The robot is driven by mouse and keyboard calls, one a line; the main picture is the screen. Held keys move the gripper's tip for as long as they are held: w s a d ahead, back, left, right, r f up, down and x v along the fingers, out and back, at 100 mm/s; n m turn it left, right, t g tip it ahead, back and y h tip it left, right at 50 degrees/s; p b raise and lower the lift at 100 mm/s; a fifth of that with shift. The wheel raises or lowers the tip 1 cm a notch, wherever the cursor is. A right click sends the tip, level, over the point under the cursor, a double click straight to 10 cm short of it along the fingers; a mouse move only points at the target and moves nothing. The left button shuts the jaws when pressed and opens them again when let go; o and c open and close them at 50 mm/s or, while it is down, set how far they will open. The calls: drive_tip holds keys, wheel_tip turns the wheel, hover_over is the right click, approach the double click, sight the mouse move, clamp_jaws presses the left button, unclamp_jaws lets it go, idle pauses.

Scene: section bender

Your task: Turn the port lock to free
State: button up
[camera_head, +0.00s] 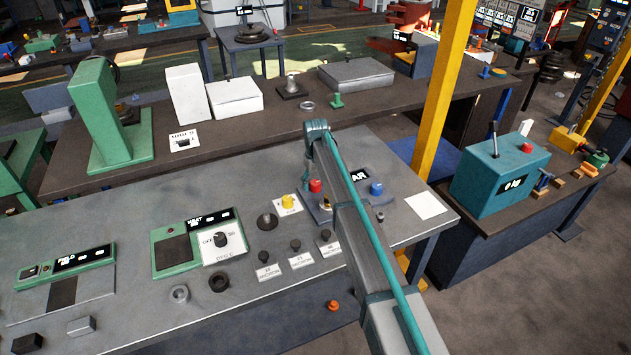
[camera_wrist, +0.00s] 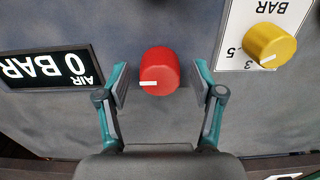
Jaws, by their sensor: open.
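A red round knob (camera_wrist: 159,71) with a white mark on its near side stands on the grey panel in the wrist view. The red knob also shows in the head view (camera_head: 316,186), partly behind my arm. No label naming it as the port lock is readable. My gripper (camera_wrist: 160,84) is open, with one finger on each side of the red knob. The knob lies between the fingertips with visible gaps, so it does not look gripped. The white mark points towards the lower left of the knob in the wrist view.
A yellow knob (camera_wrist: 270,45) on a BAR scale and an air display (camera_wrist: 45,80) reading 0 BAR flank the red knob. A blue knob (camera_head: 376,188) stands to its right in the head view. Several small black knobs and a heater panel (camera_head: 190,245) lie left.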

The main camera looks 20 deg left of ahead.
drive_tip(key=shift+f, duration=0.15)
drive_tip(key=c, duration=1.1)
drive_tip(key=shift+c, duration=0.2)
